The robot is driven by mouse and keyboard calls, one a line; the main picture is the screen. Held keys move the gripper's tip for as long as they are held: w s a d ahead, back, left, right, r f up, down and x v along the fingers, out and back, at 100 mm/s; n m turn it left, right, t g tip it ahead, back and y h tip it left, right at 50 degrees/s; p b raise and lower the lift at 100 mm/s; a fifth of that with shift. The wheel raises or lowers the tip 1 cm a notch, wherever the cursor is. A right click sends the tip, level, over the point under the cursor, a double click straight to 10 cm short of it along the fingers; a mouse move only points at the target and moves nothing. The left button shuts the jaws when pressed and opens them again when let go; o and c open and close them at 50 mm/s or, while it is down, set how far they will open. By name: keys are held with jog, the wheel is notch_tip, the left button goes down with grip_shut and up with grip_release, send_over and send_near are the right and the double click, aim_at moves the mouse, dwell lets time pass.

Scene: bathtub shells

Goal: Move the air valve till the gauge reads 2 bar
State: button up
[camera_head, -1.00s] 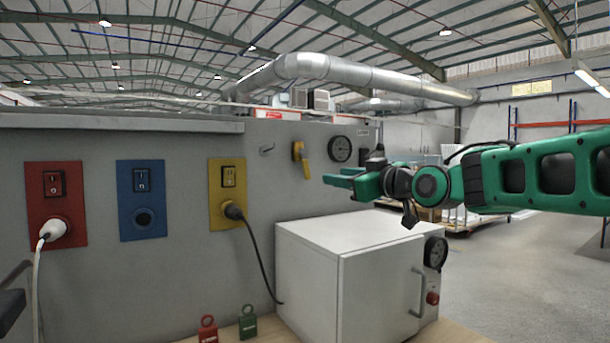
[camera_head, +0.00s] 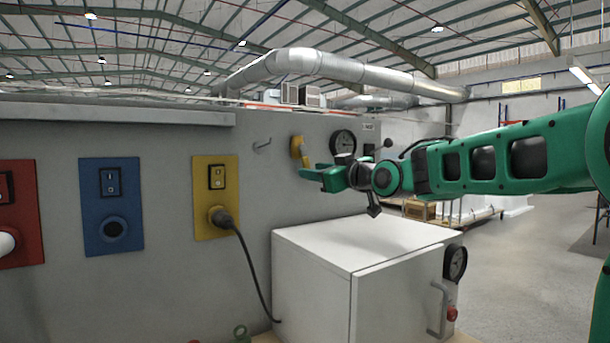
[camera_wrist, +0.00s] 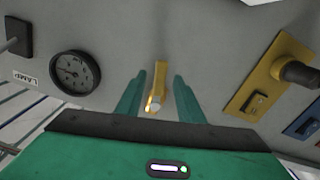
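The yellow air valve handle (camera_head: 297,148) is on the grey wall panel, left of the round dark-faced gauge (camera_head: 343,142). In the wrist view the handle (camera_wrist: 160,72) points along the gap between my two green fingers. The gauge (camera_wrist: 76,72) is left of them there; its needle is too small to read surely. My gripper (camera_wrist: 158,80) is open, with a finger on each side of the handle and visible gaps between. In the head view my gripper (camera_head: 304,178) is at the handle's lower end; contact cannot be told.
A white cabinet (camera_head: 345,245) with its own gauge (camera_head: 455,263) stands below my arm. Red, blue (camera_head: 112,205) and yellow (camera_head: 215,198) socket plates are on the panel to the left. A black cable (camera_head: 250,265) hangs from the yellow plate. A small hook (camera_head: 262,145) is left of the valve.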

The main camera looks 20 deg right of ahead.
jog(key=shift+x, duration=2.15)
grip_shut()
